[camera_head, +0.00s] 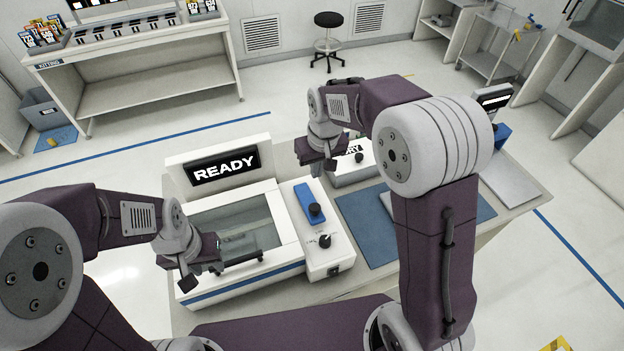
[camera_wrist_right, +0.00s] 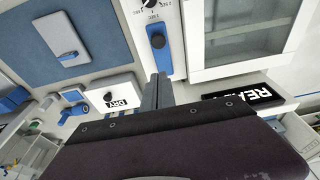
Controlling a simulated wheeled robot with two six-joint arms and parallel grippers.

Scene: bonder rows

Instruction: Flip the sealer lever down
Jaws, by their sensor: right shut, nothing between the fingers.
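The machine with the READY display (camera_head: 223,165) stands on the bench, with a glass-windowed lid (camera_head: 235,225) at its front. In the right wrist view the lever plate (camera_wrist_right: 157,22) is ahead of the fingertips. My right gripper (camera_head: 330,168) is shut and empty, behind and above the panel, apart from the lever; its fingers (camera_wrist_right: 158,92) also show in the wrist view. My left gripper (camera_head: 203,268) is by the lid's front handle; its fingers are unclear.
A white box marked DRY (camera_head: 352,163) with a black knob stands behind and right of the panel. A blue mat (camera_head: 365,230) lies right of the panel, partly hidden by my right arm. A stool (camera_head: 328,40) and shelves stand farther back.

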